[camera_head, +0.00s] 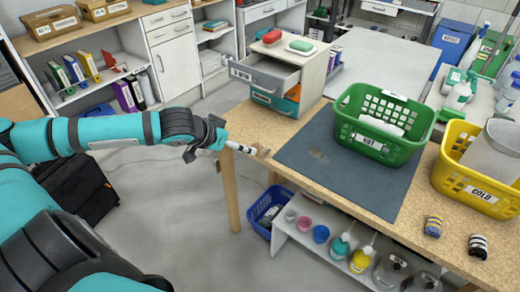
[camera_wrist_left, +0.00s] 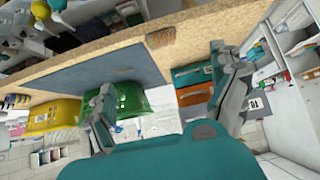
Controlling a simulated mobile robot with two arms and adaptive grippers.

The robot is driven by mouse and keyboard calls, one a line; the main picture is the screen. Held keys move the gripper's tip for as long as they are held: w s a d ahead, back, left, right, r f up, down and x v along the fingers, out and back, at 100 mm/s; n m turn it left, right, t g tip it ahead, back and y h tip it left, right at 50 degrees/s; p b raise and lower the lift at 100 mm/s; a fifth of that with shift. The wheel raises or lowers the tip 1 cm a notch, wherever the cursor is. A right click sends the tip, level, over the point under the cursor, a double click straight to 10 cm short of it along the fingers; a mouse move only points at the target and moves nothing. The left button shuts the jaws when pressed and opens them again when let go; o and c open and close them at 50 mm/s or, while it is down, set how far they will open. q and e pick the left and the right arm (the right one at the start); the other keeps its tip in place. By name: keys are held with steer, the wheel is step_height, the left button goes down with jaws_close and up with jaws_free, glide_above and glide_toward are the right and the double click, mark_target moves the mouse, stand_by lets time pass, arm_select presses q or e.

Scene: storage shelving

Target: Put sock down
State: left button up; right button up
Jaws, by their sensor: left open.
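A brown striped sock (camera_wrist_left: 160,37) lies on the tabletop close to its edge in the left wrist view. In the head view a small brownish thing (camera_head: 262,153), which looks like this sock, lies just beyond my left fingertips. My left gripper (camera_head: 235,148) is at the left end of the table; its fingers stand apart with nothing between them in the wrist view (camera_wrist_left: 165,92). A blue-and-yellow striped sock (camera_head: 433,226) and a black-and-white striped sock (camera_head: 478,247) lie on the table at right. My right gripper is not in view.
The green HOT basket (camera_head: 400,157) holds something white on the dark mat (camera_head: 315,165). The yellow COLD basket (camera_head: 465,190) stands to its right. A small drawer unit (camera_head: 312,83) with an open drawer stands behind my gripper. The mat's left part is mostly clear.

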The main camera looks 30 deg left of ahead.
arm_select(q)
glide_toward(259, 146)
step_height(259, 146, down, 3)
steer(key=w+d, duration=0.1)
steer(key=w, duration=0.1)
steer(key=shift+a+p+x, duration=0.15)
steer(key=shift+p+x, duration=0.1)
steer(key=shift+x, duration=1.2)
steer(key=shift+a+p+x, duration=0.1)
steer(key=shift+p+x, duration=0.1)
steer(key=shift+x, duration=1.25)
steer(key=shift+w+r, duration=0.2)
steer(key=c, duration=1.1)
steer(key=shift+r, duration=0.1)
steer(key=shift+c, duration=0.2)
